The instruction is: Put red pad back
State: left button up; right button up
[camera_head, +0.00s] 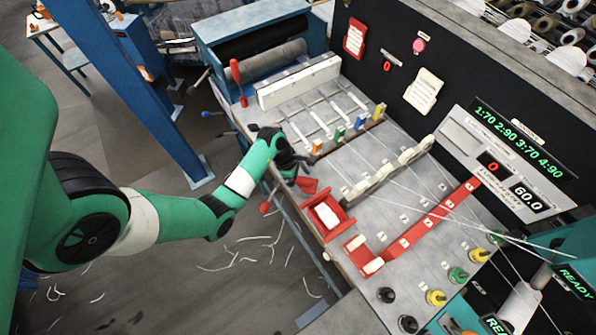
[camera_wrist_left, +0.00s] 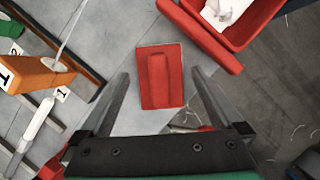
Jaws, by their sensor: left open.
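The red pad (camera_wrist_left: 160,78) is a flat rectangle with a raised ridge along its middle, lying on the grey tabletop in the left wrist view. In the head view the pad (camera_head: 307,186) shows partly, just past my left gripper (camera_head: 294,172). My left gripper (camera_wrist_left: 162,88) is open and empty, with its two fingers apart on either side of the pad in the picture. I cannot tell how high the fingertips are above it. My right gripper is not in view.
A red open box (camera_head: 318,228) with white material inside stands close to the pad. An orange block (camera_wrist_left: 45,75) and thin rods lie to the left in the wrist view. Taut white threads cross the table. The table's front edge (camera_head: 290,205) is near.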

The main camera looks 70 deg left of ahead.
pick_arm(q)
jog(key=p+v, duration=0.2)
jog(key=v, duration=0.9)
jog(key=shift+p, duration=0.3)
